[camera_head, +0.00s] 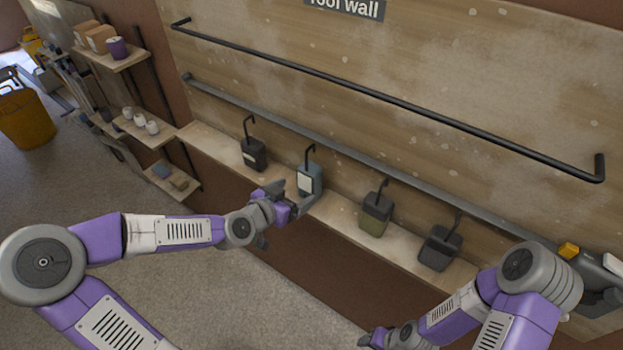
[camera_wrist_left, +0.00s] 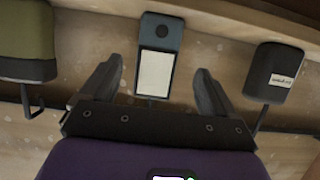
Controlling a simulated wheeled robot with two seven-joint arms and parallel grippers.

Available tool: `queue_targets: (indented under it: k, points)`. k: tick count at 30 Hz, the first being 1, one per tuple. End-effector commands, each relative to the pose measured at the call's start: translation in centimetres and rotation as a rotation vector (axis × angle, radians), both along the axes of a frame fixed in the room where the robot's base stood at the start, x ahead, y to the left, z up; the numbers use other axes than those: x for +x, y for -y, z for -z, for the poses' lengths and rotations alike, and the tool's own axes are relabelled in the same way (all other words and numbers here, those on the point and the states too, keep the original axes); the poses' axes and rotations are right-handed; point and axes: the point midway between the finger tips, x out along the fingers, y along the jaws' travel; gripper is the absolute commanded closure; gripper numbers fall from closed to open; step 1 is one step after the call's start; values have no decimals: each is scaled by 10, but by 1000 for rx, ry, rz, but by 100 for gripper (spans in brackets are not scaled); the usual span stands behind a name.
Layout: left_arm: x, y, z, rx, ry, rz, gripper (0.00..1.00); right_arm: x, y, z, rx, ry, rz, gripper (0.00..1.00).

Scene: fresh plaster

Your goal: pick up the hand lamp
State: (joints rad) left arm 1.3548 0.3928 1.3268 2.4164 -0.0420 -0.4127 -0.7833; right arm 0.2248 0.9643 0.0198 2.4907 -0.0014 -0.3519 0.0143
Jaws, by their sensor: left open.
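The hand lamp looks to be the blue-grey block with a pale front panel and a dark hook on top (camera_head: 310,181), standing on the wooden shelf. It also shows in the left wrist view (camera_wrist_left: 160,33), between my open finger lines, with a gap on both sides. My left gripper (camera_head: 289,199) is open and empty, close in front of the lamp; it overlaps the lamp's lower left in the head view. My right gripper (camera_head: 374,338) is low at the bottom edge, partly out of view, and its jaws cannot be made out.
A black hooked block (camera_head: 253,154) stands left of the lamp; a green-and-black one (camera_head: 376,214) and a dark grey one (camera_head: 440,248) stand right. The narrow shelf (camera_head: 213,144) runs along the wall under a grey rail (camera_head: 262,114). A yellow bin (camera_head: 27,118) is far left.

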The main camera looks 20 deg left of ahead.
Motion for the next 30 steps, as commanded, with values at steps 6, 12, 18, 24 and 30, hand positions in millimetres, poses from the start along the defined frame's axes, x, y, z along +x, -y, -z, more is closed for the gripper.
queue_targets:
  k: [6, 12, 18, 24, 30]
  points:
    - [12, 6, 7, -2, -1, 3, 11, 0, 0, 11, 0, 0, 0, 47]
    - [21, 11, 10, -5, -2, 3, 11, 0, 0, 17, 0, 0, 0, 47]
    - [42, 20, 15, -6, -2, 4, 11, 0, 0, 27, 0, 0, 0, 47]
    - [56, 24, 21, -5, -3, 2, 11, 0, 0, 29, 0, 0, 0, 47]
    - [59, 25, 21, -4, -4, 0, 11, 0, 0, 29, 0, 0, 0, 47]
